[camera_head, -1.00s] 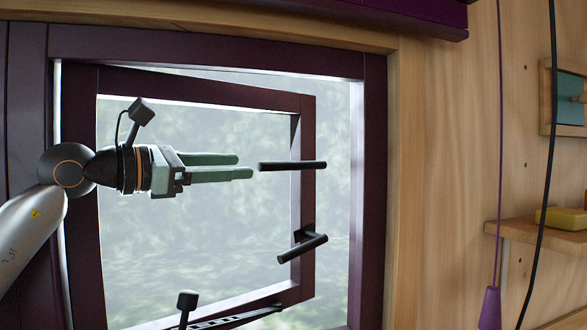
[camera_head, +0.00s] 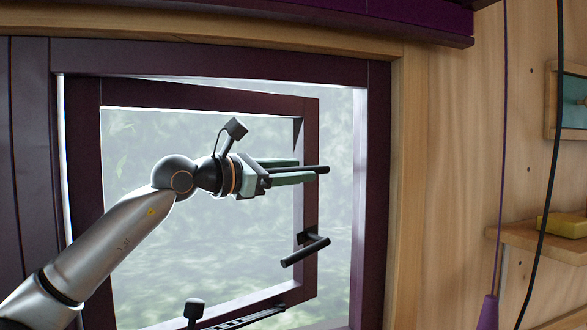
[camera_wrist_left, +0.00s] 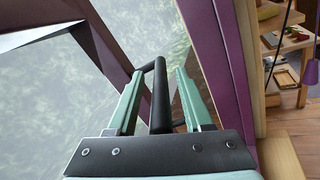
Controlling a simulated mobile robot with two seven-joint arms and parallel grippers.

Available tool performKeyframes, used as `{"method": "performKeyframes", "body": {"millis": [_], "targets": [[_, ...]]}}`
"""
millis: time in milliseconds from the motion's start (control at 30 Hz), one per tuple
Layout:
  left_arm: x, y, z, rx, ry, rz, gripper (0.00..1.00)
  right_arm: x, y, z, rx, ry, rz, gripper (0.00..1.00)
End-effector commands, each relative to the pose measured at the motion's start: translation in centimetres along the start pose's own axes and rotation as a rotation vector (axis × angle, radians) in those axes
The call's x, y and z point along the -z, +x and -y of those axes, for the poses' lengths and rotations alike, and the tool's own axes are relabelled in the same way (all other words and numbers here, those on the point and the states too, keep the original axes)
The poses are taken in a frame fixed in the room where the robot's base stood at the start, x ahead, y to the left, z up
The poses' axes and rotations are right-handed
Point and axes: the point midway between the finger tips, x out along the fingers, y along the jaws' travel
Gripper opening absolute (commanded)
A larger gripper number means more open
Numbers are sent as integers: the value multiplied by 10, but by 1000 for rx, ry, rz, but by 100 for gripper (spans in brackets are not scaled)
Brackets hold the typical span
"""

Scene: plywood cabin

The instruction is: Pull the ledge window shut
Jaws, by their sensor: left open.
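The ledge window's dark purple sash (camera_head: 311,130) stands ajar, its right edge away from the outer frame (camera_head: 377,200). A black bar handle (camera_head: 322,169) is on the upper right part of the sash. My left gripper (camera_head: 306,170) is open, with its green fingers on either side of this bar. In the left wrist view the bar (camera_wrist_left: 160,95) runs between the fingers (camera_wrist_left: 158,72), with gaps visible on both sides, and bends toward the sash at its far end. A second black handle (camera_head: 305,250) sits lower on the sash. My right gripper is out of view.
A black stay arm (camera_head: 235,319) crosses the bottom of the opening. To the right are a plywood wall (camera_head: 440,180), a hanging purple cord (camera_head: 502,120), a black cable, and a shelf (camera_head: 540,236) with a yellow block (camera_head: 563,225).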

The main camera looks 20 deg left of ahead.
Motion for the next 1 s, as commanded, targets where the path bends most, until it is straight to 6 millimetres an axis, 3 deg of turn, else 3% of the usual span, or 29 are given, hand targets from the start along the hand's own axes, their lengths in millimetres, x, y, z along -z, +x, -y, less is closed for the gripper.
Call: {"method": "performKeyframes", "body": {"millis": [133,567,1000], "targets": [[0,0,0,0,0,0,48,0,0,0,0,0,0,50],[0,0,0,0,-1,0,0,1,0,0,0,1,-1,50],[0,0,0,0,-1,0,0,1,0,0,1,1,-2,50]]}}
